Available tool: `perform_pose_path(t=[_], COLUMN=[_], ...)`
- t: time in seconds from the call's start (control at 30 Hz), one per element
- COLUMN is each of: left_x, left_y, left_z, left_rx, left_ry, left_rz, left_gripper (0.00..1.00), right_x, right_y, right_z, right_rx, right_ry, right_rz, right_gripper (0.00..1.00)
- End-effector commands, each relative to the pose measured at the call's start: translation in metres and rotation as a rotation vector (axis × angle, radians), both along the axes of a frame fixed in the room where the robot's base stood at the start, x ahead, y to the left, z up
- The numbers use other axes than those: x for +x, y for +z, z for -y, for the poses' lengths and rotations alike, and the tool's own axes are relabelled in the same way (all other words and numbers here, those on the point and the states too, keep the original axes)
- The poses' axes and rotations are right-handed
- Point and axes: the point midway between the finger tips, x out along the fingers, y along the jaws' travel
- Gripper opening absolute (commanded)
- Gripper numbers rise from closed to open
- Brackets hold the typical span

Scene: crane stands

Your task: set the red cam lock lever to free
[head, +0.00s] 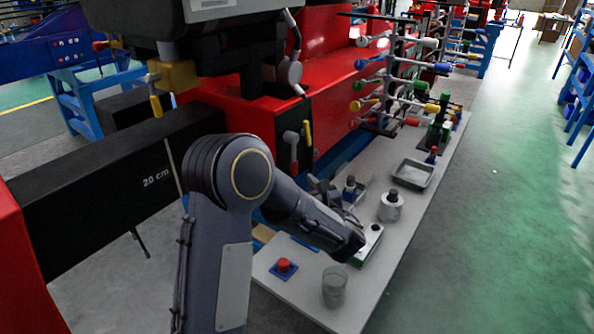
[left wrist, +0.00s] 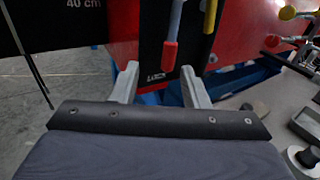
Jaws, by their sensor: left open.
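A lever with a grey shaft and a red grip (head: 293,153) hangs nearly straight down on a black plate on the front of the red machine. It also shows in the left wrist view (left wrist: 170,56), its red end ahead of the space between my fingers. A yellow lever (head: 307,133) hangs just right of it and also shows in the left wrist view (left wrist: 210,14). My left gripper (left wrist: 158,88) is open and empty, apart from the red grip. In the head view it is partly hidden by my arm. The label below the red grip is too small to read surely.
A grey bench (head: 402,240) runs below and right, with a red button on a blue base (head: 284,267), a glass beaker (head: 334,290), a white jar (head: 390,207) and a tray (head: 413,174). A rack of coloured levers (head: 395,85) stands behind. A black beam (head: 110,190) lies at left.

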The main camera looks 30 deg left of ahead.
Motion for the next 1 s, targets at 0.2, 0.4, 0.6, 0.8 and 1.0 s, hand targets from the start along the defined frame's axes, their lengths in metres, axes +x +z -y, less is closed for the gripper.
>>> perform_pose_path(t=[0.2, 0.4, 0.6, 0.8, 1.0], left_x=[0.019, 0.039, 0.054, 0.058, 0.057], left_y=[0.000, 0.001, 0.000, -0.001, -0.001], left_z=[-0.004, -0.031, -0.049, -0.053, -0.053], left_rx=[0.047, 0.044, 0.043, 0.043, 0.043], left_ry=[-0.036, -0.035, -0.037, -0.038, -0.038], left_rz=[-0.003, -0.003, -0.003, -0.003, -0.003], left_gripper=[0.41, 0.41, 0.41, 0.41, 0.36], right_x=[0.000, 0.000, 0.000, 0.000, 0.000], right_y=[0.003, 0.010, 0.013, 0.014, 0.014], right_z=[0.000, 0.000, 0.000, 0.000, 0.000], right_rx=[0.000, 0.000, 0.000, 0.000, 0.000], right_ry=[0.000, 0.000, 0.000, 0.000, 0.000], right_rz=[0.000, 0.000, 0.000, 0.000, 0.000], right_gripper=[0.36, 0.36, 0.36, 0.36, 0.36])
